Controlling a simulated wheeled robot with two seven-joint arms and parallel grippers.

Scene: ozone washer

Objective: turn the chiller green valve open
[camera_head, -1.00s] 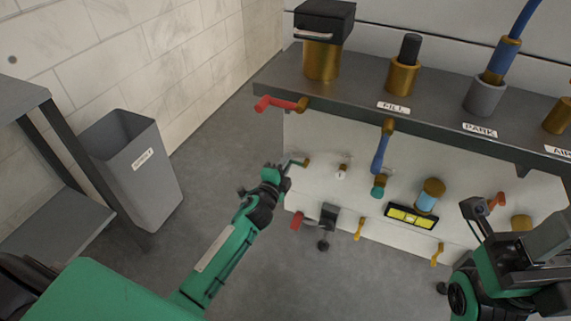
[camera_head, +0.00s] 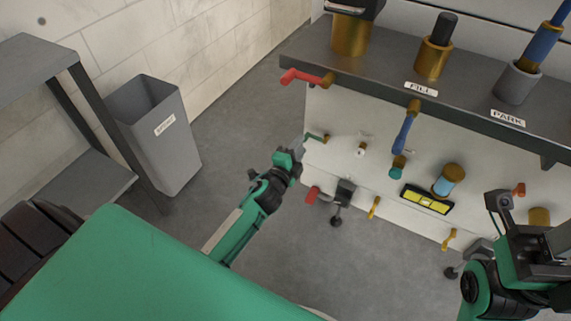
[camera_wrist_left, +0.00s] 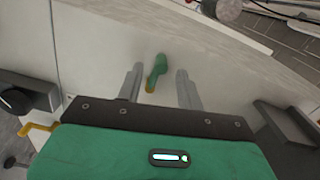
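The green valve (camera_head: 314,138) is a small green lever with a brass end on the white panel's left part, under the grey shelf. It also shows in the left wrist view (camera_wrist_left: 157,69), between the two fingers in the picture. My left gripper (camera_head: 300,149) is beside it at the lower left. In the left wrist view its fingers (camera_wrist_left: 159,73) are apart, with a gap on each side of the lever and no visible grip on it. My right gripper (camera_head: 525,232) is at the right edge, away from the valve; its finger opening is unclear.
A red lever (camera_head: 303,78) sticks out at the shelf's left corner. A lower red handle (camera_head: 311,195) is below the valve. A grey bin (camera_head: 160,140) stands left.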

